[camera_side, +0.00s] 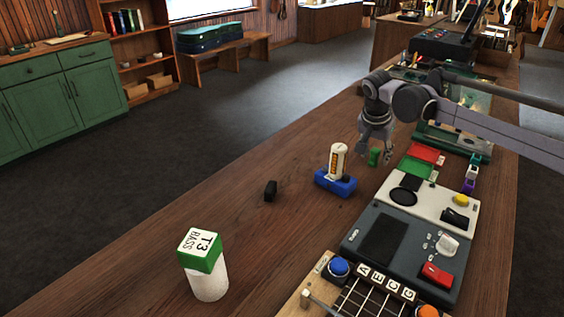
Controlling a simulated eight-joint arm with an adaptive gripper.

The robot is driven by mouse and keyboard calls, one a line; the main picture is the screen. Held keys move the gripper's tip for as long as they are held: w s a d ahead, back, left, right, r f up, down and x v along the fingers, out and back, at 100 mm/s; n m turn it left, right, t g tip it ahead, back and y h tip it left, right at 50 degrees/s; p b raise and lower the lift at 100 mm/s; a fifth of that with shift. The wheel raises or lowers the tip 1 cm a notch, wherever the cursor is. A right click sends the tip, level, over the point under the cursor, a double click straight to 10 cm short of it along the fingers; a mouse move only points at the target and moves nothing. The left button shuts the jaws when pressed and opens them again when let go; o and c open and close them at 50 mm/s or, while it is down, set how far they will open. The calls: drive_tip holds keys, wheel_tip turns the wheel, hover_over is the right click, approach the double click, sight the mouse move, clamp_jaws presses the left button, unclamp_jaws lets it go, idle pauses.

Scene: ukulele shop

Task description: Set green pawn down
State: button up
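The green pawn (374,157) is small and upright, in the right half of the side view, just right of the white cylinder on the blue block. My gripper (376,152) points down over it, with a finger on either side of the pawn. At this size I cannot tell whether the fingers touch it or stand apart from it. I also cannot tell whether the pawn's base rests on the wooden counter (250,230) or hangs just above it.
Close by are the blue block with a white cylinder (337,165), a red tray (425,152), a green tray (416,167) and a grey device (400,245). A black block (270,191) and a green-topped white container (205,270) stand nearer. The counter's left side is mostly clear.

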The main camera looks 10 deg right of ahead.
drive_tip(key=shift+r, duration=0.1)
drive_tip(key=v, duration=1.1)
drive_tip(key=s+d+r+n+y, duration=0.1)
drive_tip(key=s+d+r+n, duration=0.2)
drive_tip(key=s+d+r, duration=0.25)
drive_tip(key=s+d+f+n+t+y, duration=0.1)
drive_tip(key=s+d+n+t, duration=0.1)
drive_tip(key=s+d, duration=0.55)
drive_tip(key=s+d+f+n+t, duration=0.1)
drive_tip(key=s+d+f+n, duration=0.1)
drive_tip(key=s+f, duration=0.4)
drive_tip(key=s+d+f+n+t+y, duration=0.1)
drive_tip(key=s+f, duration=0.6)
drive_tip(key=s, duration=0.7)
drive_tip(key=shift+d+n, duration=0.5)
drive_tip(key=shift+d, duration=0.1)
